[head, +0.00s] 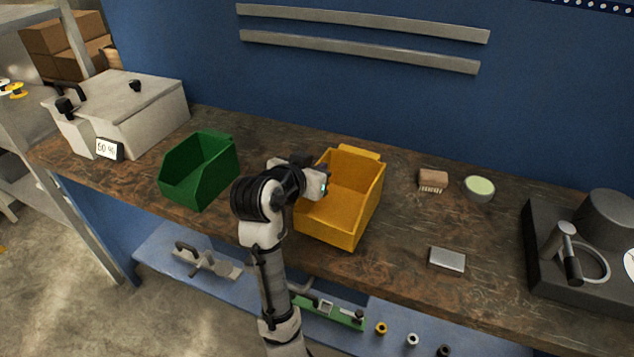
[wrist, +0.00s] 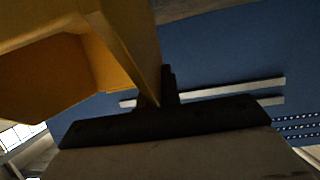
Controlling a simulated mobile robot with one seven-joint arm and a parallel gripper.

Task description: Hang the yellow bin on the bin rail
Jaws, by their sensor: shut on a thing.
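The yellow bin (head: 342,205) is upright over the middle of the workbench in the head view, open side up. My gripper (head: 318,178) is shut on its left side wall. The fingertips are partly hidden by the wrist and the bin. In the wrist view the yellow bin (wrist: 75,65) fills the upper left, against the dark gripper finger (wrist: 168,95). I cannot tell whether the bin touches the bench. The bin rail, two grey horizontal strips, an upper one (head: 360,22) and a lower one (head: 360,52), is on the blue wall behind, apart from the bin.
A green bin (head: 200,170) stands left of my arm on the workbench (head: 410,215). A white lidded box (head: 130,110) is farther left. A brush (head: 432,180), a bowl (head: 480,188), a small metal block (head: 446,259) and a dark machine (head: 590,250) are to the right.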

